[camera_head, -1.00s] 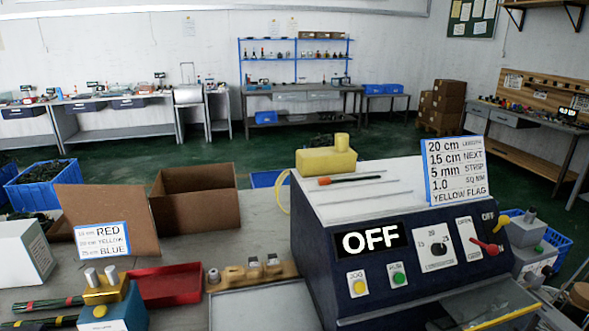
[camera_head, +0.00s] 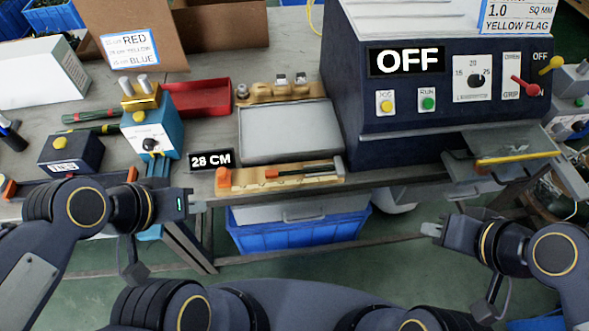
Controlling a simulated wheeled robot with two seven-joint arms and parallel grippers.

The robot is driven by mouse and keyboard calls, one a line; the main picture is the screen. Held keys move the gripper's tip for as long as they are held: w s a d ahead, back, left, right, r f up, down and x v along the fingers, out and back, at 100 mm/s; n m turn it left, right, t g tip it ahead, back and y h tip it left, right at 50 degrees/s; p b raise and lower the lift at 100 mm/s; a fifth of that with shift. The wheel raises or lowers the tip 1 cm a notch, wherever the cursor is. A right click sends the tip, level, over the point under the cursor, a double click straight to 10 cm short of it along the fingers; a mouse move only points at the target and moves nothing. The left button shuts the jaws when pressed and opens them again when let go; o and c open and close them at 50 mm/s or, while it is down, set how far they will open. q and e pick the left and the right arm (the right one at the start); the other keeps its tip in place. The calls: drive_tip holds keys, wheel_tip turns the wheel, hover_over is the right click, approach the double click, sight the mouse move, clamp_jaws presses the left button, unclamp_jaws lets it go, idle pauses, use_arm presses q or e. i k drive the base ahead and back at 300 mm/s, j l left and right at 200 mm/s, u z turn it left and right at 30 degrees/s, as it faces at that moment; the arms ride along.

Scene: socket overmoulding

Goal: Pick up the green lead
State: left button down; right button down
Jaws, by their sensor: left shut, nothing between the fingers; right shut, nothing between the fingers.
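My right gripper (camera_head: 431,230) is shut and empty in front of the bench, below the blue machine.
A blue machine (camera_head: 395,120) reading OFF stands at the right. A blue crate (camera_head: 295,235) sits below.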

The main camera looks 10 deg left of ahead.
sight(271, 174)
drive_tip(key=i+l+u, duration=0.1)
drive_tip(key=l+u, duration=0.2)
drive_tip(key=l, duration=0.45)
drive_tip(key=l+u, duration=0.3)
drive_tip(key=l, duration=0.5)
